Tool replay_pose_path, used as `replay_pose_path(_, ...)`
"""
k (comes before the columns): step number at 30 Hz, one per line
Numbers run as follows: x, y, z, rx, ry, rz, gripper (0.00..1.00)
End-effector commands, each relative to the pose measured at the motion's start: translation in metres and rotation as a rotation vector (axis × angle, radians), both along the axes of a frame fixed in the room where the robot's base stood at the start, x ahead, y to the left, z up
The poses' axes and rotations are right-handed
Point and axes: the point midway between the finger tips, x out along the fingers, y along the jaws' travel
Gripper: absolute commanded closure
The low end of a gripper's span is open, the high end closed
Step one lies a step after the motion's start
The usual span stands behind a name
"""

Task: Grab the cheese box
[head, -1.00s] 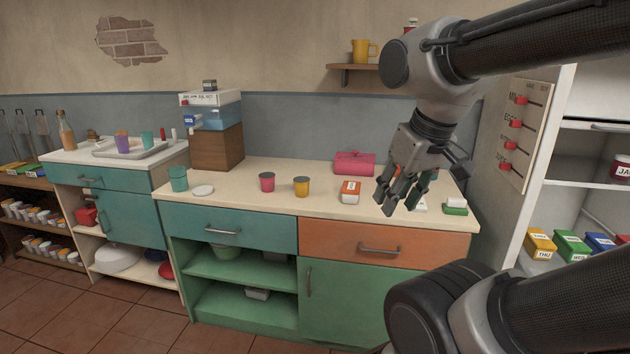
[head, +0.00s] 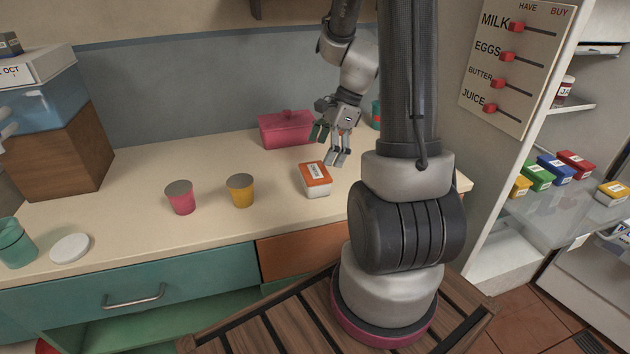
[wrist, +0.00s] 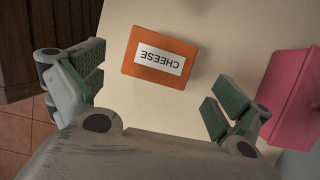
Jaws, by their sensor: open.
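The cheese box (head: 315,179) is a small white box with an orange lid and a white label. It stands on the cream counter (head: 225,222), left of my arm in the head view. In the wrist view the cheese box (wrist: 140,48) shows from above, its CHEESE label upside down. My gripper (head: 335,160) is open and empty, just right of and above the box in the head view. In the wrist view my gripper (wrist: 150,100) has its green-padded fingers spread wide, with the box ahead between them and touching neither.
A pink container (head: 286,130) stands behind the cheese box, and close to the right finger in the wrist view. A yellow cup (head: 240,191) and a pink cup (head: 180,198) stand to the left. The counter just around the box is clear.

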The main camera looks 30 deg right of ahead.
Motion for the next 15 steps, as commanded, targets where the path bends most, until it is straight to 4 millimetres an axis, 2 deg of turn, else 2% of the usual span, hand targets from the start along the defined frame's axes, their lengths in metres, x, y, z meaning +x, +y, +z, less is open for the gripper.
replay_pose_path(15, 0.004, 0.021, -0.067, 0.011, 0.016, -0.028, 0.0)
